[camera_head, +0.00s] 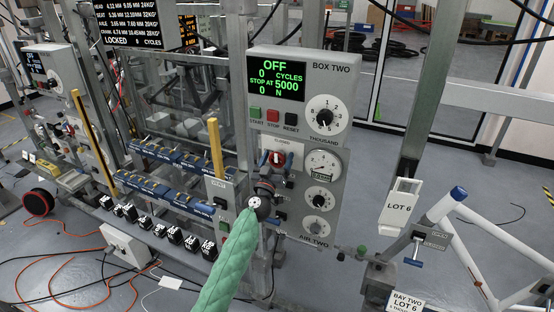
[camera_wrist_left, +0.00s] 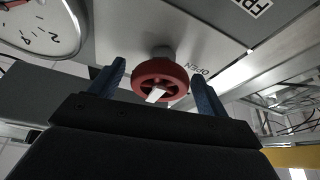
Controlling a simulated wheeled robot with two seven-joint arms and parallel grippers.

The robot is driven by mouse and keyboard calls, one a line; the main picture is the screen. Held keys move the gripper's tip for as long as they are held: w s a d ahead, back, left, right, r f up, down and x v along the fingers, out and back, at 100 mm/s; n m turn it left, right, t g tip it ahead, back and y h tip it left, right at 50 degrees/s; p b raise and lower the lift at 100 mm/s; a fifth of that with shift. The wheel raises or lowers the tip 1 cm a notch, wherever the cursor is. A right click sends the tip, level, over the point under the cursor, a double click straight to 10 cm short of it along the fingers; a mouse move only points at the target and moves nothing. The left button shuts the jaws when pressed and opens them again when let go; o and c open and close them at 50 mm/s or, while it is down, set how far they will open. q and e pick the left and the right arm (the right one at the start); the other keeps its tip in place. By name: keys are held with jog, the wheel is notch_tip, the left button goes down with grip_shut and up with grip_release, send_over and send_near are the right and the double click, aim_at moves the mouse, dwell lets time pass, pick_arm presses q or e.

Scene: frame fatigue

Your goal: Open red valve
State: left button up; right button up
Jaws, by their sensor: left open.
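The red valve (camera_head: 277,158) is a small round handwheel on the grey BOX TWO panel, below the buttons and left of a dial. In the left wrist view the red valve (camera_wrist_left: 160,80) shows its rim, spokes and a white pointer, with the word OPEN on the panel beside it. My left gripper (camera_head: 268,182) is just below and in front of the valve, partly hiding it in the head view. In the wrist view its two blue fingers (camera_wrist_left: 158,88) are open, one on each side of the wheel, with visible gaps. My right gripper is not in view.
The panel has a display (camera_head: 277,80), green, red and black buttons, a large knob (camera_head: 325,115) and several round dials. A yellow upright bar (camera_head: 216,148) stands left of the valve. A white bicycle frame (camera_head: 475,255) stands at right. Cables lie on the floor.

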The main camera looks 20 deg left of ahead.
pick_arm(q)
jog(key=c, duration=1)
